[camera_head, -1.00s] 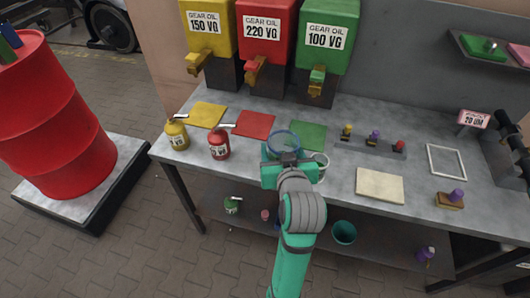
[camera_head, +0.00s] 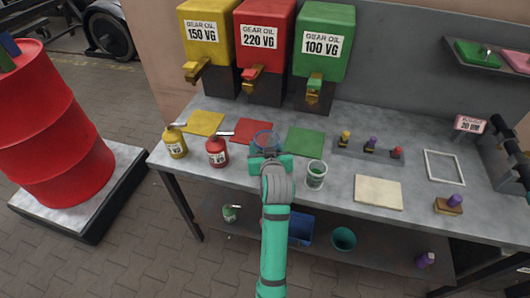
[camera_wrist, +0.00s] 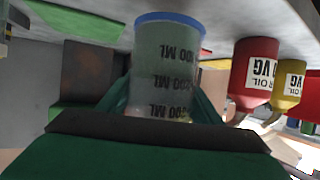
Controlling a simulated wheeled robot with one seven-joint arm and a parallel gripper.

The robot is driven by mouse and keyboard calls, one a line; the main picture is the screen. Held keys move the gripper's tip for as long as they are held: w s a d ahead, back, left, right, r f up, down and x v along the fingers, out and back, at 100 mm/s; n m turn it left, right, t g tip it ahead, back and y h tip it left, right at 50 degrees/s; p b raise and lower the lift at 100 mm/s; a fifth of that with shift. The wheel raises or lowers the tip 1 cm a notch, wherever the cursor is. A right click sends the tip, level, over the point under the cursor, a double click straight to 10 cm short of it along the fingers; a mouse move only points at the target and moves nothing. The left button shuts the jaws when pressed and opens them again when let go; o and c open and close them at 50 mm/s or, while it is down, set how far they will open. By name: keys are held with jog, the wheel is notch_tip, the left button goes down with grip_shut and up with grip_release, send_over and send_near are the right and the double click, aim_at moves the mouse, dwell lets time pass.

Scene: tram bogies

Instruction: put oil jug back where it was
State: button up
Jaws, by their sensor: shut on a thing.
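My gripper (camera_head: 266,157) is shut on a clear measuring jug (camera_head: 265,140), above or on the bench between the red mat and the green mat. The jug shows in the wrist view (camera_wrist: 167,70), an upside-down picture, with ML marks and a blue ring at the end near the bench. Both fingers press on its sides. Whether the jug touches the bench I cannot tell. A yellow oil can (camera_head: 175,142) and a red oil can (camera_head: 217,151) stand to its left. A grey cup (camera_head: 316,175) with dark green inside stands to its right.
The bench (camera_head: 335,197) carries a yellow mat (camera_head: 205,122), red mat (camera_head: 251,131), green mat (camera_head: 305,141), a cream pad (camera_head: 378,192) and a white frame (camera_head: 444,167). Yellow, red and green gear-oil dispensers (camera_head: 324,42) stand behind. A blue bin (camera_head: 301,229) is on the lower shelf.

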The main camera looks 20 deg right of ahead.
jog(key=shift+w+f, duration=0.15)
jog(key=shift+f, duration=1.55)
jog(key=shift+f, duration=0.15)
jog(key=o, duration=1.3)
jog(key=shift+c, duration=0.2)
jog(key=shift+a, duration=0.1)
